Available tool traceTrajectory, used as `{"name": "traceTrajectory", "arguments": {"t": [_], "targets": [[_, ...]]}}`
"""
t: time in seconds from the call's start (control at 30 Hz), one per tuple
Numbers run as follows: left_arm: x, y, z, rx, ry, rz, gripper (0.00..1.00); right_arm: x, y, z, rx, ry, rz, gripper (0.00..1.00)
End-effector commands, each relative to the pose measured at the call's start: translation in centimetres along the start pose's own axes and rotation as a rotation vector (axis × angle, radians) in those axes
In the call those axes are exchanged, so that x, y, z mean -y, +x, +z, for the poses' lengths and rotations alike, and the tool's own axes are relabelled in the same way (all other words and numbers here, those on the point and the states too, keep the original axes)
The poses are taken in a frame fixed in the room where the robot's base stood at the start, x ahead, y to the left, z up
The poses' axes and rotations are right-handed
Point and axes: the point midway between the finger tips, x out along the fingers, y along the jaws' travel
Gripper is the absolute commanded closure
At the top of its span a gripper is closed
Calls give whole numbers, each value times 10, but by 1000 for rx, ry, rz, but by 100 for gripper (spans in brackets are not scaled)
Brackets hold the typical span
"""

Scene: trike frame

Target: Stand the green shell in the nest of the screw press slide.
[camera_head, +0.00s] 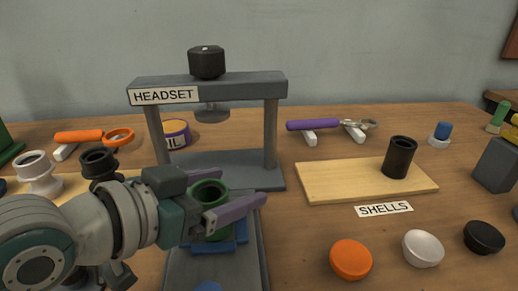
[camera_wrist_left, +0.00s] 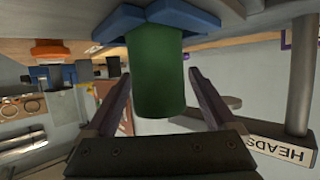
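The green shell (camera_head: 211,190) stands upright in the blue nest (camera_head: 226,246) on the grey slide (camera_head: 188,270) of the screw press (camera_head: 207,82). In the left wrist view, which looks upside down, the shell (camera_wrist_left: 156,75) meets the blue nest (camera_wrist_left: 168,14) at its base. My left gripper (camera_head: 244,185) reaches in from the left with its purple fingers on either side of the shell. The fingers (camera_wrist_left: 160,78) look open, with narrow gaps to the shell in the wrist view. My left gripper hides part of the shell and nest in the head view. My right gripper is not in view.
A black shell (camera_head: 399,157) stands on a wooden board (camera_head: 330,180) behind the SHELLS label (camera_head: 384,209). Orange (camera_head: 351,259), white (camera_head: 423,248) and black (camera_head: 484,237) caps lie at the front right. The press posts and crossbar rise behind my left gripper.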

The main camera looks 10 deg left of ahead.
Motion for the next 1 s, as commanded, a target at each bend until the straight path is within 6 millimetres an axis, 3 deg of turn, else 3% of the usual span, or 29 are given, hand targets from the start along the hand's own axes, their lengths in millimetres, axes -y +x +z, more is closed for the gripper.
{"name": "traceTrajectory", "arguments": {"t": [0.37,0.73,1.0], "targets": [[0,-8,2,6,0,0,6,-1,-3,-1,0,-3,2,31],[-1,-77,0,5,1,2,6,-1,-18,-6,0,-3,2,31],[0,-99,0,2,0,1,6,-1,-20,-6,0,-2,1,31]]}}
